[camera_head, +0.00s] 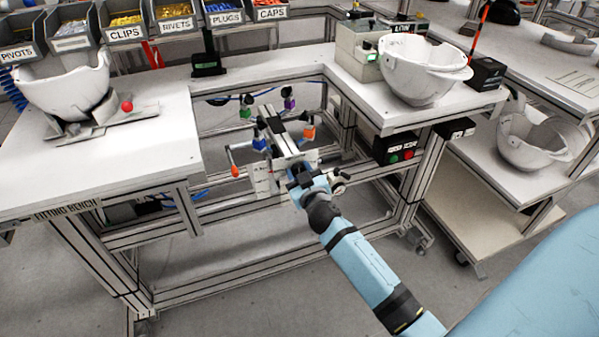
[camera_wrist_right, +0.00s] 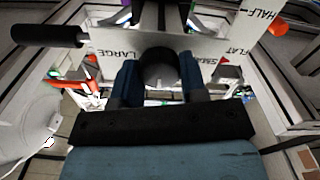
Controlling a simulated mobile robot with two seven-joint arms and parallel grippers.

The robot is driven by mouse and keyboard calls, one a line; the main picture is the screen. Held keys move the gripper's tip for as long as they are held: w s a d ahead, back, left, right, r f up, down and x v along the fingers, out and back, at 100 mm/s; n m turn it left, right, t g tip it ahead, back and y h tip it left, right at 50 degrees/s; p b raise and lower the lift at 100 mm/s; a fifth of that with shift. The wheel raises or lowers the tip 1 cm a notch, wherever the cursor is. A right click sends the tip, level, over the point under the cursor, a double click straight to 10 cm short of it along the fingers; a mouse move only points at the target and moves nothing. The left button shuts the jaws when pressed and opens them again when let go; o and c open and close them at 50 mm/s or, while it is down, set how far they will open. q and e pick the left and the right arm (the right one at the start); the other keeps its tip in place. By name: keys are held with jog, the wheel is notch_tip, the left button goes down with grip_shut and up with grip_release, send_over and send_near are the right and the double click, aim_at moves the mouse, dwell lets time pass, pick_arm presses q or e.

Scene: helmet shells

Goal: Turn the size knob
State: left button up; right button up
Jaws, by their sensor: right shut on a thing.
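The size knob (camera_wrist_right: 160,66) is a round black knob on a white plate (camera_wrist_right: 215,48) printed LARGE on its left and SMALL, partly covered, on its right. My right gripper (camera_wrist_right: 159,80) has one dark blue finger on each side of the knob and is shut on it. In the head view my right gripper (camera_head: 297,172) is at the front of the white plate (camera_head: 265,181), in the gap between the two benches. My left gripper is not in view.
A lever with an orange ball (camera_head: 235,171) sticks out left of the plate. Coloured clamps (camera_head: 308,132) sit behind it. White helmet shells stand on the left bench (camera_head: 75,88), the right bench (camera_head: 425,70) and the lower shelf (camera_head: 535,140). Aluminium bench frames flank the gap.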

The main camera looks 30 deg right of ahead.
jog(key=n, duration=0.3)
jog(key=shift+n, duration=0.3)
jog(key=n+p, duration=0.1)
jog(key=n, duration=0.3)
jog(key=shift+n, duration=0.3)
pick_arm(q)
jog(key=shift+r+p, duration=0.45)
jog(key=shift+p, duration=0.05)
pick_arm(e)
jog(key=shift+n, duration=3.8)
jog(key=shift+w, duration=0.1)
jog(key=o, duration=0.9)
jog(key=shift+f, duration=0.1)
jog(key=shift+a, duration=0.1)
